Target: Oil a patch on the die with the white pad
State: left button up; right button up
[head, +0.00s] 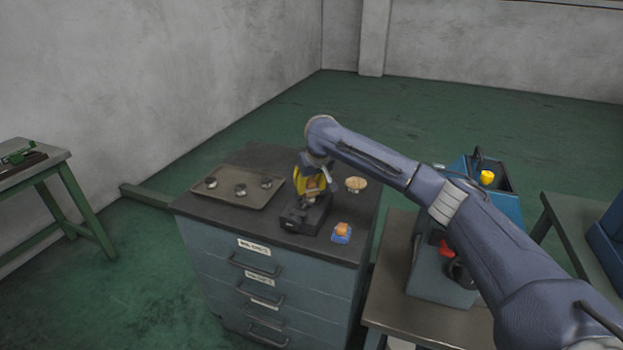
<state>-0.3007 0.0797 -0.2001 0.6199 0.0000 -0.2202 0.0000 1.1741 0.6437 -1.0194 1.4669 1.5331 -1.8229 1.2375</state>
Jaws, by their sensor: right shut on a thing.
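A dark block, which I take as the die (302,216), sits on the cabinet top near its front edge. My right gripper (311,188), with yellow fingers, points down just over the block. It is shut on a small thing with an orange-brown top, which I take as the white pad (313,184). Its underside is hidden, so I cannot tell whether it touches the block. A second small orange-topped piece with a blue base (342,232) stands to the right of the block. My left gripper is not in view.
A tray (237,201) with several small metal rings lies at the left of the cabinet top (262,158). A pale round dish (356,184) stands behind and right of the block. A blue machine (440,262) on a bench is at the right, beneath my right arm.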

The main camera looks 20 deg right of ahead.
aim_at(312, 178)
jog(key=shift+s+a, duration=0.9)
jog(key=shift+s, duration=0.05)
jog(key=shift+w+d, duration=1.5)
jog(key=shift+d, duration=0.1)
jog(key=r, duration=0.3)
jog(key=shift+a+r, duration=0.15)
jog(key=shift+a, duration=0.05)
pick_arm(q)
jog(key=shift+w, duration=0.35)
pick_arm(e)
jog(key=shift+d+r, duration=0.1)
jog(key=shift+r, duration=2.3)
